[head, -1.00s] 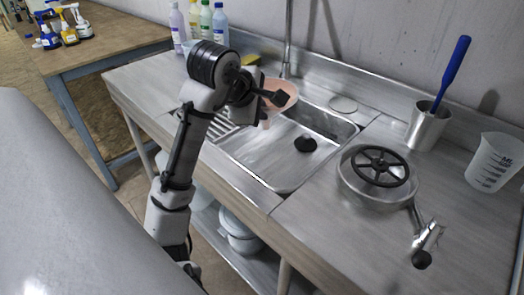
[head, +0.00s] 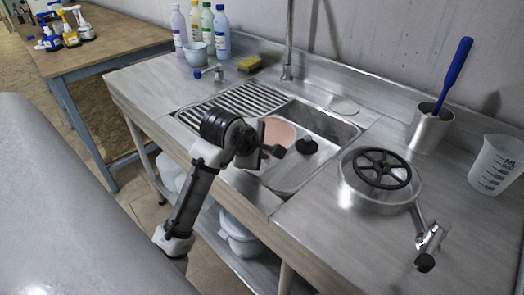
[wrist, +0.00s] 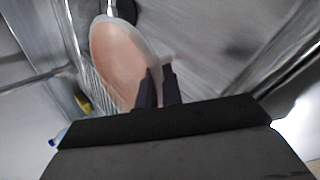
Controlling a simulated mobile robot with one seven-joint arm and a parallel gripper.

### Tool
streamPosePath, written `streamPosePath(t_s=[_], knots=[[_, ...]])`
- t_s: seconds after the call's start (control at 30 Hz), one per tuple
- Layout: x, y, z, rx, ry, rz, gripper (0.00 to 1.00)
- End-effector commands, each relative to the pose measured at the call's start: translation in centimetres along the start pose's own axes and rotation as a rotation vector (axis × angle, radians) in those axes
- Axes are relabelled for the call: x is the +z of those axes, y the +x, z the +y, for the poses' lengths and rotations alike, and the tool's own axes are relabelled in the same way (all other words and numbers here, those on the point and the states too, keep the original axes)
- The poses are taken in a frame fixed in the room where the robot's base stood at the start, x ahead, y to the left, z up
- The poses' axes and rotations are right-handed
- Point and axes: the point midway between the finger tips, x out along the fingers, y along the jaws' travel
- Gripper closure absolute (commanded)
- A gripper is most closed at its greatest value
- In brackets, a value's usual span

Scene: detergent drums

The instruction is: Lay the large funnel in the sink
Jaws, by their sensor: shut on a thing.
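The large funnel is salmon-pink with a pale rim; in the head view its wide mouth (head: 279,132) shows within the outline of the sink (head: 318,171), partly hidden behind my gripper (head: 274,151). In the wrist view the funnel (wrist: 122,62) lies just beyond the fingers of my gripper (wrist: 158,88), tilted. The gripper is shut on the funnel at its near edge. I cannot tell whether the funnel touches the basin. A black stopper (head: 306,145) shows in the sink to the right of the funnel.
A ribbed drainboard (head: 240,103) adjoins the sink's left side. A pot with a black handwheel (head: 381,168) stands to its right, near a metal cup with a blue-handled tool (head: 428,130) and a measuring jug (head: 497,165). Bottles (head: 222,30) and a yellow sponge (head: 249,63) are behind.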

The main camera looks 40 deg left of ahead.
Motion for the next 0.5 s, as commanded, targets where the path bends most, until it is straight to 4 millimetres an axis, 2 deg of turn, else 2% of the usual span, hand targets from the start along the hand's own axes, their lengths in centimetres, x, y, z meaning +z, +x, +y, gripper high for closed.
streamPosePath(t_s=[0.5], knots=[[-0.22,0.95,-0.80,-0.002,-0.001,0.000,1.00]])
